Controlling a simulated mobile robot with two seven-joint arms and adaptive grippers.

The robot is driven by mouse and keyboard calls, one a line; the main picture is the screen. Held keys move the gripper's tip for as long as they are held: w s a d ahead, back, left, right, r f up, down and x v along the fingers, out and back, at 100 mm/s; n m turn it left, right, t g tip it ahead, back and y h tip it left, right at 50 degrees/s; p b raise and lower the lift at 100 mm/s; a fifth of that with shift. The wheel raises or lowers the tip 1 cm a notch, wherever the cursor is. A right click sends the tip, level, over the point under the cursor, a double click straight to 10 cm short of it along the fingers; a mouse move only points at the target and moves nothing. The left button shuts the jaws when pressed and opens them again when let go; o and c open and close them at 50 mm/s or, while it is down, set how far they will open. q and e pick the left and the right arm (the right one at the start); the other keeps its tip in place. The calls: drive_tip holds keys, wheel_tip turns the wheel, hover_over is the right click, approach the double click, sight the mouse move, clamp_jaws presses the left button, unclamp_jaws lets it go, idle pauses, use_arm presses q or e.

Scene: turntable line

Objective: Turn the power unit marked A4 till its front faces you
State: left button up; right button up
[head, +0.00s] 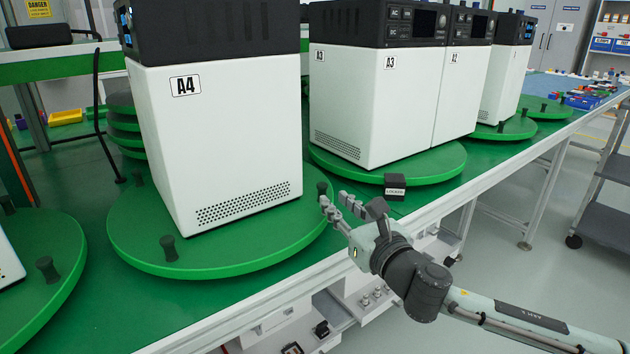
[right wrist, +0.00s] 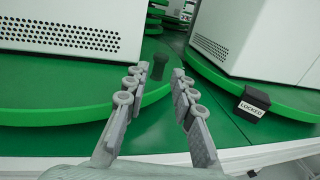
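The power unit marked A4 (head: 225,130) is a white box with a black top. It stands on a round green turntable (head: 205,266). A labelled, vented side faces me; its control panel is only glimpsed at the left edge. Dark pegs stand on the turntable rim, one at the front (head: 168,248) and one at the right (head: 321,188). My right gripper (head: 334,203) is open and empty at the right rim. In the right wrist view the right peg (right wrist: 159,67) appears between the open fingers (right wrist: 150,98), apart from them. My left gripper is not in view.
Unit A3 (head: 375,110) stands on another turntable (head: 425,166) to the right, with a black block marked LOCKED (head: 395,187) at its edge. Another turntable (head: 60,300) is at the left. A dark cable (head: 97,110) hangs behind.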

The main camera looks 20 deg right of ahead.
sight(324, 190)
drive_tip(key=shift+w+r, duration=0.1)
drive_tip(key=shift+w, duration=0.4)
drive_tip(key=w, duration=0.4)
drive_tip(key=w+a, duration=0.1)
drive_tip(key=w, duration=0.1)
drive_tip(key=shift+p, duration=0.3)
drive_tip(key=shift+c, duration=0.7)
clamp_jaws()
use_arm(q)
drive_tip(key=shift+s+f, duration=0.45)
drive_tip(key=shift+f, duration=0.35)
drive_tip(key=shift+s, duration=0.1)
